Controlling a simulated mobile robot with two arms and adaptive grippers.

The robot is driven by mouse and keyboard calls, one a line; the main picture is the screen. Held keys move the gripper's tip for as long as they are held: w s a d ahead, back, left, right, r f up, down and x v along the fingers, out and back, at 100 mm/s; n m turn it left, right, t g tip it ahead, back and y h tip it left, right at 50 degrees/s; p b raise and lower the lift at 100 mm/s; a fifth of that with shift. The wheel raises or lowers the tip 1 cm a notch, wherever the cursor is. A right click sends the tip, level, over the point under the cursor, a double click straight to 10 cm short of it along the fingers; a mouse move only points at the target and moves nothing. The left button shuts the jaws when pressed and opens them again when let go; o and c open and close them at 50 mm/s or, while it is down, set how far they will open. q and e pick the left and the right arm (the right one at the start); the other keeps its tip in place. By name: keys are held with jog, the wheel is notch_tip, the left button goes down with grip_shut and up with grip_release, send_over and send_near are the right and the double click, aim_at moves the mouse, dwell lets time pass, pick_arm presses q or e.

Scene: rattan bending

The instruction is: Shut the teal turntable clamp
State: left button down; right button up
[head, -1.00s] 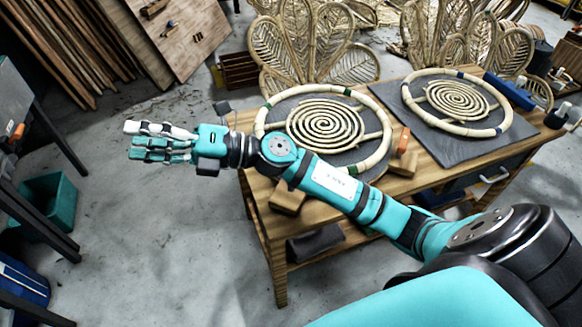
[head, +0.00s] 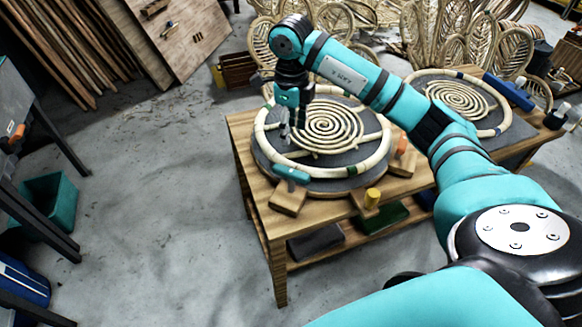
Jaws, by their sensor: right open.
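The teal clamp (head: 291,174) sits on a wooden block (head: 287,201) at the front left edge of the left turntable (head: 335,186). Its teal handle lies roughly level, close to the rattan ring (head: 374,160); I cannot tell whether it grips the ring. My right gripper (head: 290,136) points down over the left part of the ring, behind the clamp and apart from it. It is open, with nothing seen between its fingers. My left gripper is not in view.
A second rattan ring with a spiral (head: 457,97) lies on the right. Rattan chair backs (head: 428,35) stand behind the workbench (head: 262,215).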

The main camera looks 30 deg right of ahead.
aim_at(291, 171)
notch_tip(291, 171, down, 15)
jog(key=shift+r+p, duration=0.1)
jog(key=shift+p, duration=1.15)
grip_shut()
